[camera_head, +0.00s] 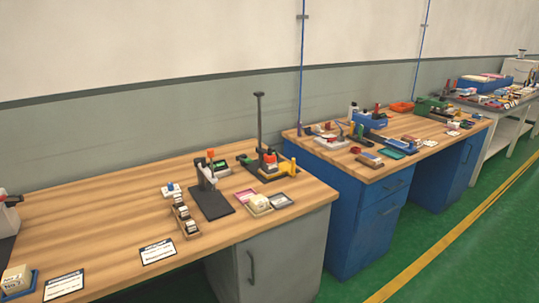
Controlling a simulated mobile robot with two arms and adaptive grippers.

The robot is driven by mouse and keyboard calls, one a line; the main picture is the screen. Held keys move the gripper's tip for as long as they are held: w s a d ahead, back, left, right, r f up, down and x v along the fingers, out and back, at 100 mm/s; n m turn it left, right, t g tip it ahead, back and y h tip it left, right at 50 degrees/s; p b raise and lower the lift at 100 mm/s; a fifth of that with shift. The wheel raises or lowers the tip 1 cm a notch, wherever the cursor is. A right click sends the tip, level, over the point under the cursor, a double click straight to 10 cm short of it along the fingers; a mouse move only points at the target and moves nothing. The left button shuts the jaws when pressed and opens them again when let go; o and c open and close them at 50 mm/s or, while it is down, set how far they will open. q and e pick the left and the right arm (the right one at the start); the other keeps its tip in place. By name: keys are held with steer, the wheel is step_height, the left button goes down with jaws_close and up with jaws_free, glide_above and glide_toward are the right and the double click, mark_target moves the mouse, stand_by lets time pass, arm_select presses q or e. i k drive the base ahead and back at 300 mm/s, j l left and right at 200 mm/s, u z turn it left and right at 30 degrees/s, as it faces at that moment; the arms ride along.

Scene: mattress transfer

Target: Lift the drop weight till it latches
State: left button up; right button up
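A tall dark post with a flat cap (260,118) stands on a black-based apparatus at the back right of the near wooden bench. Low on it, around the post's foot, is a small red and orange part (269,158); I cannot tell whether this is the drop weight or whether it is latched. A yellow piece (293,167) sits at the right of its base. A second, shorter black stand with an orange top (211,175) is in front and to the left. Neither of my grippers is in view.
The near wooden bench (90,225) has free room at its left middle. It holds a narrow wooden tray of small parts (176,203) and labelled cards (158,252). A blue cabinet bench (365,228) with many items stands to the right. Green floor (440,225) lies in front.

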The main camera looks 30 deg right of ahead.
mark_target(268, 156)
steer(key=i+l+z, duration=0.2)
steer(key=i, duration=0.25)
steer(key=i+l+z, duration=0.2)
steer(key=i+l, duration=0.15)
steer(key=i, duration=0.1)
